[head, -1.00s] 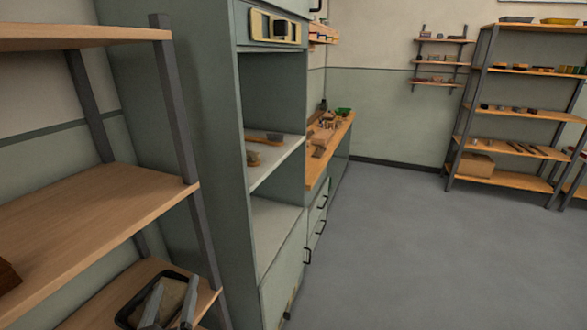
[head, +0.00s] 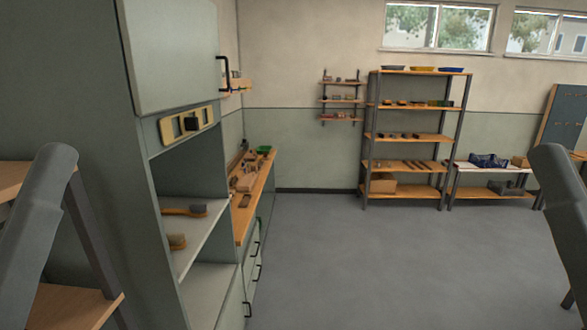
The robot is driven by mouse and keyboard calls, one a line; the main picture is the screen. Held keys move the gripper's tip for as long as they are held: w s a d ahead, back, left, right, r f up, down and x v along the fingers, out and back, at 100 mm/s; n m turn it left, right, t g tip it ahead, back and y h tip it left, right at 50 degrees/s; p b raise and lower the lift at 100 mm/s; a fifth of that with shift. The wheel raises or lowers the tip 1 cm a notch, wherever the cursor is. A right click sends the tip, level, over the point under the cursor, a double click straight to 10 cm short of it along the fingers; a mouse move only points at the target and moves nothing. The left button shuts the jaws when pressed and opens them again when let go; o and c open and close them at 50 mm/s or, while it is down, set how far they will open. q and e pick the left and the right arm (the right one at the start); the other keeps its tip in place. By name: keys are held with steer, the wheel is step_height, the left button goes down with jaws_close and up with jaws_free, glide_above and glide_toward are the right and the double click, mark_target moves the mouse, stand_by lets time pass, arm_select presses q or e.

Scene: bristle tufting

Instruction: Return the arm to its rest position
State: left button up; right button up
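My two arms show only as grey links, one at the left edge and one at the right edge of the head view. Both links stand raised, with rounded tops. Neither gripper is in view, so I cannot see whether they are open or shut or hold anything.
A wooden shelf rack (head: 75,306) stands close at the left, beside a tall grey-green cabinet (head: 85,110). Brushes (head: 184,210) lie on the cabinet's shelf. A wooden counter (head: 243,225) runs behind it. A shelving unit (head: 417,138) stands at the back wall. The grey floor (head: 400,265) is clear.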

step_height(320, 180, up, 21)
steer(key=p, duration=1.6)
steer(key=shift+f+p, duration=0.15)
steer(key=shift+p, duration=0.25)
